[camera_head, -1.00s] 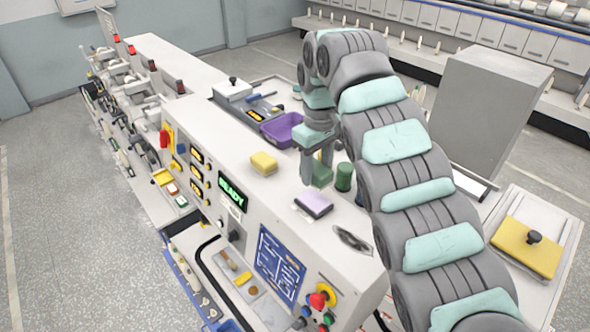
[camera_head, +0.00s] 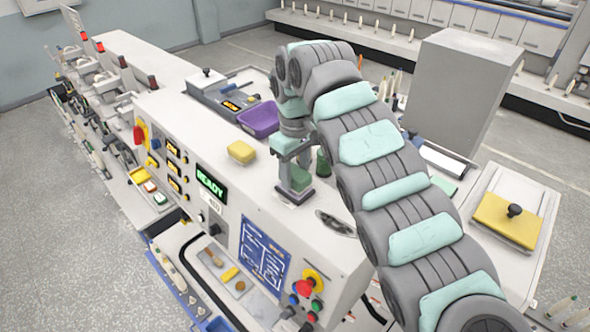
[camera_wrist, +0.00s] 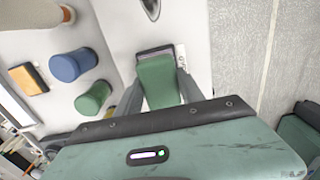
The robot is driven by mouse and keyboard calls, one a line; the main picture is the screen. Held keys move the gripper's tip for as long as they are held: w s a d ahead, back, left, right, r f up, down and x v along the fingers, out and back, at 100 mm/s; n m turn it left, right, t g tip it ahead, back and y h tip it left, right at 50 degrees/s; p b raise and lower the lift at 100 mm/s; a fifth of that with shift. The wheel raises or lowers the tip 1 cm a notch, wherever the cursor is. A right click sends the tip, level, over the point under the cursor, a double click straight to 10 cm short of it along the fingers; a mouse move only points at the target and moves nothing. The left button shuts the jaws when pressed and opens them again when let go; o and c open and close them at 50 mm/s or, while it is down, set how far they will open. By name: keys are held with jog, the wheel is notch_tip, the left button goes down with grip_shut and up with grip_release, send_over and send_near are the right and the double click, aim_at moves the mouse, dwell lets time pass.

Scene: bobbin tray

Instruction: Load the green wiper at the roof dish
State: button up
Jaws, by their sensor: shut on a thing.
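The green wiper (camera_head: 300,178) is a green block held between the fingers of my gripper (camera_head: 292,165), which point down over the machine's roof. In the wrist view the wiper (camera_wrist: 158,80) sits between the two fingers, its sides covered by them. The roof dish (camera_head: 294,195) is small and dark-rimmed, directly under the wiper. Its grey-dark rim (camera_wrist: 155,50) shows past the wiper's far end in the wrist view. The wiper hides most of the dish, and I cannot tell whether it rests on its floor or hangs just above.
A yellow block (camera_head: 241,152) and a purple bin (camera_head: 258,120) stand on the roof to the left. A green cylinder (camera_head: 323,163) stands close behind my gripper. A blue cylinder (camera_wrist: 72,65) and an orange block (camera_wrist: 28,78) show in the wrist view. An oval recess (camera_head: 336,223) lies in front.

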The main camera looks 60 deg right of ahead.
aim_at(295, 172)
jog(key=shift+f+b, duration=0.5)
jog(key=shift+b, duration=0.1)
dwell(0.9)
jog(key=shift+f+b, duration=0.1)
jog(key=shift+b, duration=0.65)
dwell(2.4)
notch_tip(295, 172, up, 2)
jog(key=shift+r+p, duration=0.1)
jog(key=shift+p, duration=0.2)
notch_tip(295, 172, up, 5)
jog(key=p, duration=0.4)
jog(key=shift+p, duration=0.35)
